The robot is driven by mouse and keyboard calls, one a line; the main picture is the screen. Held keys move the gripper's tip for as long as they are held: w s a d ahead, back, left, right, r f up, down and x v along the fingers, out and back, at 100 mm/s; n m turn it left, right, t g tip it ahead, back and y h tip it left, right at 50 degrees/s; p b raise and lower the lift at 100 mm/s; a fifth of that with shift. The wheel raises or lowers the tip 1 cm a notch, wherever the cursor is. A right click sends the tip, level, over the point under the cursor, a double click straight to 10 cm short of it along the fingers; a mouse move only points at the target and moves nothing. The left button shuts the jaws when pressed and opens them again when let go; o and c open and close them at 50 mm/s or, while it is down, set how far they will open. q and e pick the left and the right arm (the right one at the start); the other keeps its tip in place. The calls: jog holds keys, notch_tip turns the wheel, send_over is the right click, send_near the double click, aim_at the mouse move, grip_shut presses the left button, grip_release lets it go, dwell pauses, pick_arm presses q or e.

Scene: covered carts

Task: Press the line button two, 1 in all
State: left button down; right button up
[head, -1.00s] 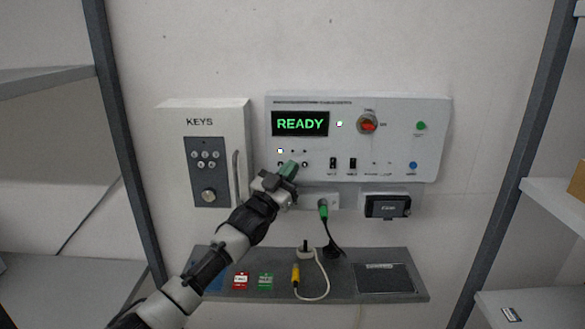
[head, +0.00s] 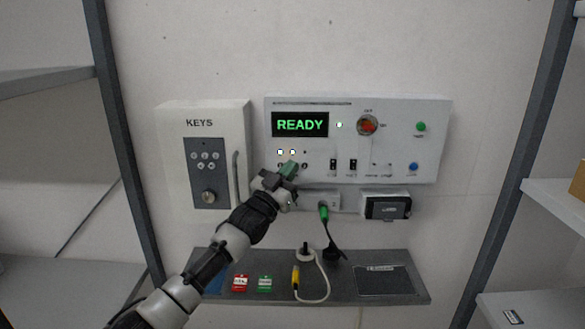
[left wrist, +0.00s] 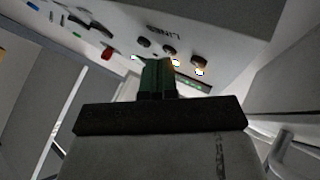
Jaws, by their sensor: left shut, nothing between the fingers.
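The line buttons are a row of small dark knobs low on the left of the white wall panel (head: 359,107). In the left wrist view the middle knob, line button two (left wrist: 169,50), is visible between its neighbours. Small lamps sit beside the knobs; two are lit, the left lamp (head: 280,152) and the middle lamp (head: 293,152). My left gripper (head: 289,168) is shut and empty, its green fingertips over the middle button in the head view. In the left wrist view the fingertips (left wrist: 157,68) appear just short of the knobs; contact cannot be told. My right gripper is out of view.
The display (head: 300,124) reads READY. A KEYS box (head: 172,135) with a handle stands left of the panel. Black switches (head: 333,164), a red knob (head: 368,125) and a green plug (head: 323,212) are nearby. A grey shelf (head: 345,290) is below.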

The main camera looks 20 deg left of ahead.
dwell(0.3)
pick_arm(q)
jog(key=shift+s+d+p, duration=0.2)
jog(key=shift+s+p, duration=0.4)
jog(key=shift+s, duration=0.1)
jog(key=s+p, duration=0.1)
jog(key=s, duration=0.1)
jog(key=s+d+p, duration=0.1)
jog(key=s+p, duration=0.1)
jog(key=shift+s+d+p, duration=0.2)
jog(key=shift+s+p, duration=0.1)
jog(key=shift+s, duration=0.05)
dwell(0.4)
